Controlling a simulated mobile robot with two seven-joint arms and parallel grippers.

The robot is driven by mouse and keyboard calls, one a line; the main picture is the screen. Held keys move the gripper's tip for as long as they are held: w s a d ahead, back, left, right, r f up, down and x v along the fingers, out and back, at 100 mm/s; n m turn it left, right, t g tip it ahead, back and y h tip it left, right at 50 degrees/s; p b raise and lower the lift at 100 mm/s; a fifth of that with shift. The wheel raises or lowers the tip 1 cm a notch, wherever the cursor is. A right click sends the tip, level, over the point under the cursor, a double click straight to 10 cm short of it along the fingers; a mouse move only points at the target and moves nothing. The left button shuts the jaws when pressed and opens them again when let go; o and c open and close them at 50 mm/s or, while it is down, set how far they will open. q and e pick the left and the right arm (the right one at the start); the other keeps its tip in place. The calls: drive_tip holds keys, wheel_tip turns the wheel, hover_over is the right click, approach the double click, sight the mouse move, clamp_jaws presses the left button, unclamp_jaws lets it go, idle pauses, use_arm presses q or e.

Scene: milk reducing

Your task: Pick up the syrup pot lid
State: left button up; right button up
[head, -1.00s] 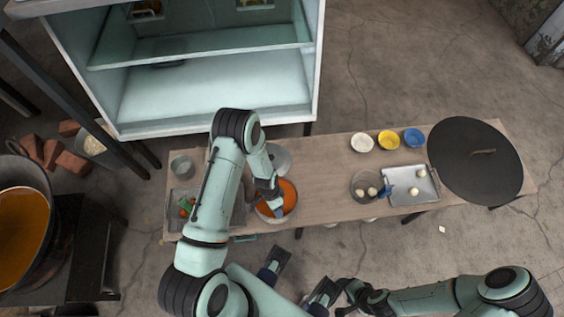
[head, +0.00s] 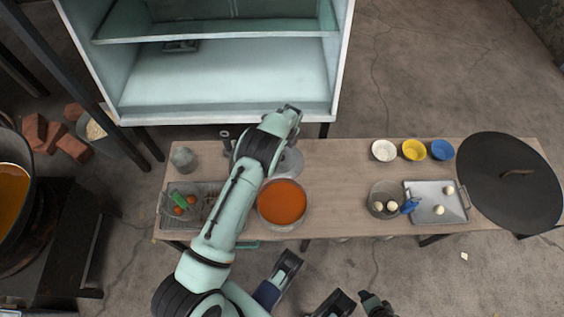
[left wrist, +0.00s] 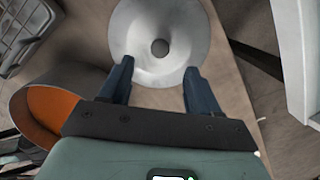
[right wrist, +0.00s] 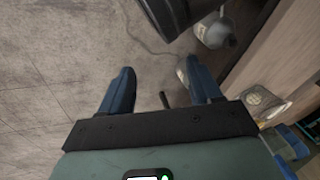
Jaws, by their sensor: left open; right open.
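The syrup pot lid, a round silver lid (left wrist: 143,25) with a dark knob, lies on the table in the left wrist view. In the head view the lid (head: 292,162) is partly hidden behind my left arm. The syrup pot (head: 282,203), filled with orange syrup, stands just in front of it; it also shows in the left wrist view (left wrist: 50,106). My left gripper (left wrist: 159,68) is open and empty, its fingers either side of the lid's knob in the picture, apparently above the lid. My right gripper (right wrist: 160,70) is open and empty over the floor beside the table.
A wire basket with vegetables (head: 178,213) and a grey pot (head: 183,158) stand left. Three bowls (head: 414,150), a bowl of white balls (head: 386,200), a metal tray (head: 425,214) and a large dark lid (head: 510,190) are right. The cabinet (head: 220,90) rises behind. The table's middle (head: 335,180) is clear.

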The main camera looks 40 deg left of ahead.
use_arm(q)
drive_tip(key=f, duration=0.3)
drive_tip(key=shift+a+f+b, duration=0.1)
drive_tip(key=shift+a+b, duration=0.15)
drive_tip(key=shift+b, duration=0.05)
wheel_tip(320, 180, down, 4)
drive_tip(key=shift+f+b, duration=0.2)
drive_tip(key=shift+b, duration=0.5)
drive_tip(key=shift+w+a+f, duration=0.1)
drive_tip(key=shift+f, duration=0.35)
clamp_jaws()
use_arm(e)
drive_tip(key=shift+g, duration=0.6)
drive_tip(key=s+f, duration=0.1)
drive_tip(key=f, duration=0.1)
drive_tip(key=s+d+f, duration=0.1)
drive_tip(key=s+f, duration=0.1)
drive_tip(key=shift+s+f, duration=0.2)
drive_tip(key=shift+s, duration=0.05)
